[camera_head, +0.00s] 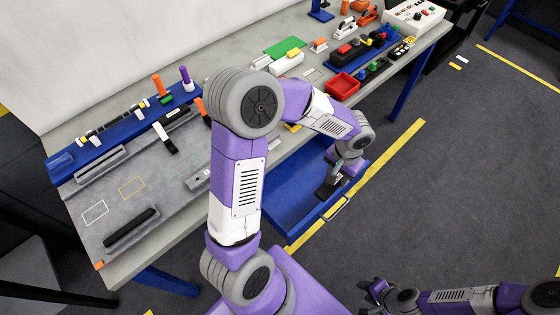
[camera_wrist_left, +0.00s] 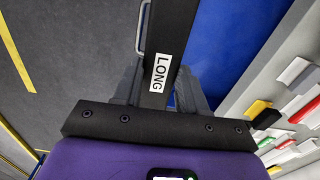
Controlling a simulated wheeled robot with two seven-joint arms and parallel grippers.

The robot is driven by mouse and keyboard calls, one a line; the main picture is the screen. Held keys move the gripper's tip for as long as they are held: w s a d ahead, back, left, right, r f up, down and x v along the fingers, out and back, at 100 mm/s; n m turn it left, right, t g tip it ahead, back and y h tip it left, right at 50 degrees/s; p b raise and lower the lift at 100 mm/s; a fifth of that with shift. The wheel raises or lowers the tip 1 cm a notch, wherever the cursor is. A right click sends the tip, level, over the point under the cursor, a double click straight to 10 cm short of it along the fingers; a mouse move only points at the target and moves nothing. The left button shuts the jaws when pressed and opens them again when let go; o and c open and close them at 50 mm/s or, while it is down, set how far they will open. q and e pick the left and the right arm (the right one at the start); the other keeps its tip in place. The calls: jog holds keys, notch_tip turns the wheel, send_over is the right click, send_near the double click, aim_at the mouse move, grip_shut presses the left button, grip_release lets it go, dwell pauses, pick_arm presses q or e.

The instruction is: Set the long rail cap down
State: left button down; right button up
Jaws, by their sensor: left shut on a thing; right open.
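The long rail cap is a dark bar with a white label reading LONG; it fills the upper middle of the left wrist view (camera_wrist_left: 167,45). My left gripper (camera_wrist_left: 160,92) is shut on it, with a grey finger on each side. In the head view my left gripper (camera_head: 345,168) is over the open blue drawer (camera_head: 287,205) below the bench, near its front edge and handle. A dark piece (camera_head: 328,187), likely the cap, shows under it; whether it touches the drawer cannot be told. My right gripper (camera_head: 375,290) is open and empty at lower right, away from the bench.
The grey bench (camera_head: 140,205) has painted outlines at its left and a black bar (camera_head: 130,230) near its front. A blue fixture (camera_head: 115,130) with small parts stands behind. A red bin (camera_head: 343,87) and several parts lie farther right. The floor right of the drawer is clear.

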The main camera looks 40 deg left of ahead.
pick_arm(q)
jog(key=w+a+f+b, duration=0.1)
jog(key=a+f+b, duration=0.5)
jog(key=f, duration=0.5)
send_near(316, 188)
jog(key=shift+s+d+f+m+b, duration=0.2)
jog(key=shift+s+d+f, duration=0.1)
jog(key=shift+s, duration=0.3)
jog(key=shift+s+d+f+m+b, duration=0.1)
jog(key=shift+s+d+f+b, duration=0.15)
jog(key=shift+s, duration=0.35)
jog(key=shift+f+b, duration=0.5)
jog(key=shift+f, duration=1.5)
jog(key=shift+f, duration=0.15)
jog(key=c, duration=0.6)
grip_release()
